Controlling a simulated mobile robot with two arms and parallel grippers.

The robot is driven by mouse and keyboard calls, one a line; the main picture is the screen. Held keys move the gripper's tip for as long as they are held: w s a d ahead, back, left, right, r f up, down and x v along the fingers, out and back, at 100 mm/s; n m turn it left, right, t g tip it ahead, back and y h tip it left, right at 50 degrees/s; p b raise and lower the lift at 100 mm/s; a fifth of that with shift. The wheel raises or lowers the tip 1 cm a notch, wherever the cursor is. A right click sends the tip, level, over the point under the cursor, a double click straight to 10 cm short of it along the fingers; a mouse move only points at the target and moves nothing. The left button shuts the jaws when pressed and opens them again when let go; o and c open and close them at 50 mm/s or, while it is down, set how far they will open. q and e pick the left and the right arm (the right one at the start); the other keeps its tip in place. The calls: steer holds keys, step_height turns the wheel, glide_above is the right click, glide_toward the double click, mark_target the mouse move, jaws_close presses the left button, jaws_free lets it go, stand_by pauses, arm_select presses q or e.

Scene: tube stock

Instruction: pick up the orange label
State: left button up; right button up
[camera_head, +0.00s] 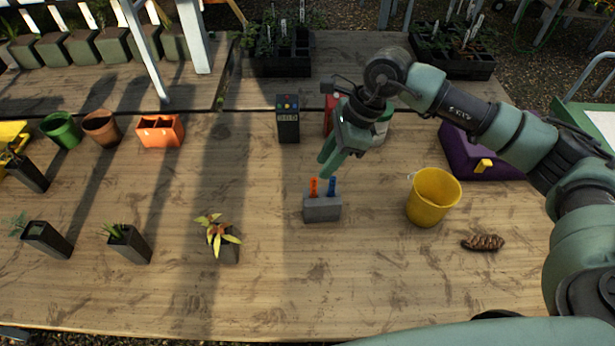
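The orange label (313,186) stands upright in a small grey block holder (322,209) near the middle of the table. A blue label (332,186) stands beside it on the right in the same holder. My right gripper (327,167) points down just behind and above the two labels, with its green fingers appearing apart from them. The view does not show clearly whether its fingers are spread or closed. My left gripper is not in view.
A yellow bucket (432,198) stands right of the holder, with a pine cone (484,242) near it. A dark box with buttons (288,119) stands behind. A potted yellow-leaved plant (223,242) is to the left. The table front is clear.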

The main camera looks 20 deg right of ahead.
mark_target(316, 184)
steer(key=shift+s+a+f+p, duration=0.25)
steer(key=shift+s+f+p, duration=0.05)
steer(key=shift+f, duration=0.15)
steer(key=shift+s+a+f+p, duration=0.25)
steer(key=shift+f, duration=0.2)
steer(key=x, duration=0.1)
steer(key=p+x, duration=0.1)
steer(key=x, duration=0.1)
steer(key=p+x, duration=0.1)
steer(key=x, duration=0.1)
steer(key=shift+w+d+f, duration=0.15)
steer(key=shift+w+d, duration=0.05)
steer(key=shift+w, duration=0.15)
steer(key=shift+s, duration=0.15)
jaws_close()
